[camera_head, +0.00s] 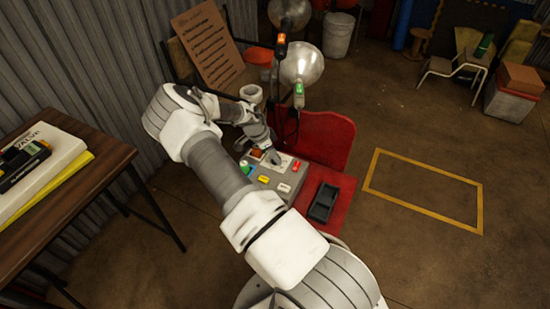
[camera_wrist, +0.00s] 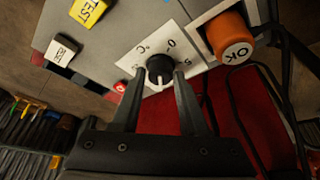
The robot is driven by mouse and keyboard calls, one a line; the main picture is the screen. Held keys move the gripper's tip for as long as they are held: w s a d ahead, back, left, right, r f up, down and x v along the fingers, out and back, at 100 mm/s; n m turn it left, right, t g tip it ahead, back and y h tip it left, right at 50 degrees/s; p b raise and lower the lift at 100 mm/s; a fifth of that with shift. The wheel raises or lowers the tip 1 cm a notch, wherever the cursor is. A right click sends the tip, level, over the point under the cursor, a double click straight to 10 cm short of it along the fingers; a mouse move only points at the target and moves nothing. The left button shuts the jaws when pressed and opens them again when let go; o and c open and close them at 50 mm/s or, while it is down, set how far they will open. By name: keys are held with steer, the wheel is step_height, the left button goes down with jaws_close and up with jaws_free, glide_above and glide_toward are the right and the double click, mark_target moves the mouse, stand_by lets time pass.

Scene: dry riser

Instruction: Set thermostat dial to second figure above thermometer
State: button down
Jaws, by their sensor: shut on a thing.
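The dial (camera_wrist: 160,68) is a small black knob with a white pointer line, on a white plate (camera_wrist: 135,62) with printed figures. The pointer faces down the picture, towards my wrist. A "0" and a "5" seem to be on the plate; other marks are partly hidden by the fingers. My gripper (camera_wrist: 160,76) is shut on the dial, one finger at each side. In the head view my gripper (camera_head: 273,157) is at the grey control box (camera_head: 262,180), and the dial is hidden there. I cannot make out a thermometer reading.
An orange OK button (camera_wrist: 230,38) stands close right of the dial. Yellow (camera_wrist: 88,10) and white (camera_wrist: 62,50) buttons are to its left. The box rests on a red chair (camera_head: 325,135) beside a black tray (camera_head: 323,202). Lamps (camera_head: 302,64) and hanging handsets (camera_head: 299,95) stand behind.

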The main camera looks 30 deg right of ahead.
steer(key=shift+w+f+m+g+y+b, duration=0.1)
steer(key=shift+m+g+y+b, duration=0.2)
steer(key=shift+m+b, duration=0.6)
steer(key=shift+w+f+m+g+y+b, duration=0.1)
steer(key=shift+m+g+b, duration=0.3)
steer(key=shift+m, duration=0.9)
steer(key=shift+c, duration=2.2)
jaws_free()
steer(key=shift+r, duration=0.1)
steer(key=shift+r, duration=0.1)
steer(key=p+v, duration=0.5)
steer(key=v, duration=1.2)
steer(key=shift+r, duration=0.1)
steer(key=shift+r, duration=0.1)
